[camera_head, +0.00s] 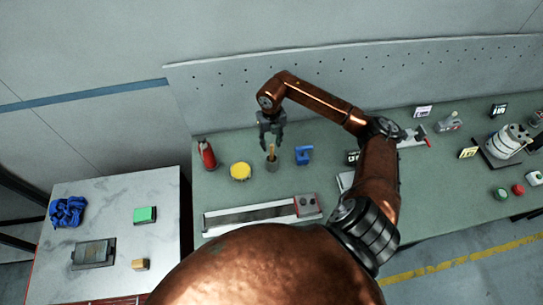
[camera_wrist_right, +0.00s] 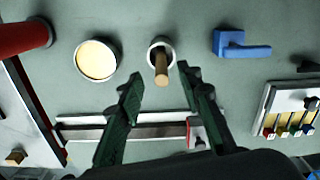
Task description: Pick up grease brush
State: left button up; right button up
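The grease brush shows as a wooden handle (camera_head: 272,150) standing up out of a small grey cup (camera_head: 272,165) on the green bench. In the right wrist view the handle (camera_wrist_right: 161,70) points toward the camera from the round cup (camera_wrist_right: 152,46), and its bristles are hidden inside. My right gripper (camera_head: 271,140) is open and points down just above the brush. In its wrist view the two dark green fingers are spread apart, with the handle in line with the gap between them. Contact is not visible. My left gripper is not in view.
A yellow-topped tin (camera_head: 241,171) and a red bottle (camera_head: 207,154) stand left of the cup. A blue object (camera_head: 303,155) stands close on its right. A long metal rail (camera_head: 250,216) lies in front. Behind is a perforated back panel (camera_head: 220,88).

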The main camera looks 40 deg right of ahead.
aim_at(272, 154)
notch_tip(272, 154, down, 2)
jog(key=shift+a+f+p, duration=0.1)
jog(key=shift+p, duration=0.25)
notch_tip(272, 154, down, 5)
jog(key=shift+s+p, duration=0.15)
jog(key=shift+p, duration=1)
jog(key=shift+f, duration=0.35)
jog(key=shift+c, duration=0.3)
grip_shut()
